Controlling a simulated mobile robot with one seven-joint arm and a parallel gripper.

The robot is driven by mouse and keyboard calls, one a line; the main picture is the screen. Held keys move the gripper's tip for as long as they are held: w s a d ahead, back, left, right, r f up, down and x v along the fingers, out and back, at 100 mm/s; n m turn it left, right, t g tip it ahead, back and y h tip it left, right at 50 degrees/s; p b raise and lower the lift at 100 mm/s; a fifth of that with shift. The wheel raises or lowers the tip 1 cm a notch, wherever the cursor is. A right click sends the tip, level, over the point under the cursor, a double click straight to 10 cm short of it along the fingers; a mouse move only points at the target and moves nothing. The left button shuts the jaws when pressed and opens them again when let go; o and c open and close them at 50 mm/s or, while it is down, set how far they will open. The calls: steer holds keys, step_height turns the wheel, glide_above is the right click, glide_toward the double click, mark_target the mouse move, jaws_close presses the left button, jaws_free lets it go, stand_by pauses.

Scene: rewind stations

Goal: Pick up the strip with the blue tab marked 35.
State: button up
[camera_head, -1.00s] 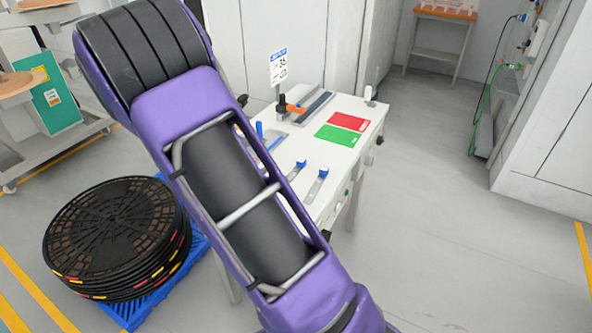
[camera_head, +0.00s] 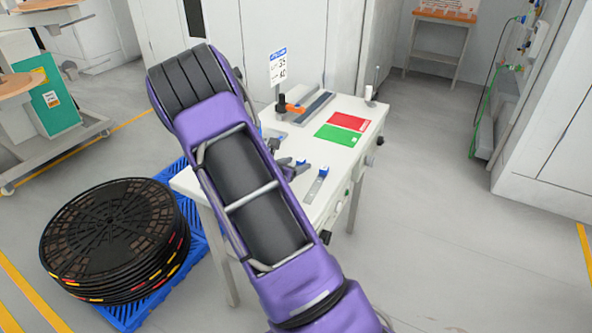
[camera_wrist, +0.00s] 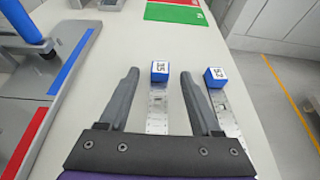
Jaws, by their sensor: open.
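The strip with the blue tab marked 35 (camera_wrist: 160,73) is a flat metal strip lying on the white table, its tab at the far end. In the wrist view my gripper (camera_wrist: 158,80) is open, one finger on each side of this strip with gaps on both sides. I cannot tell how far the fingers are above the table.
A second strip with a blue tab (camera_wrist: 216,78), apparently marked 52, lies just right of my right finger. A red mat (camera_head: 349,121) and a green mat (camera_head: 338,135) lie beyond. A fixture with an orange handle (camera_head: 295,108) stands at the back. A sign (camera_head: 278,68) rises behind it.

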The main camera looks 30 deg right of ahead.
steer(key=shift+w+d+f, duration=0.15)
steer(key=shift+w+d, duration=0.05)
steer(key=shift+d, duration=0.1)
steer(key=shift+c, duration=0.3)
jaws_close()
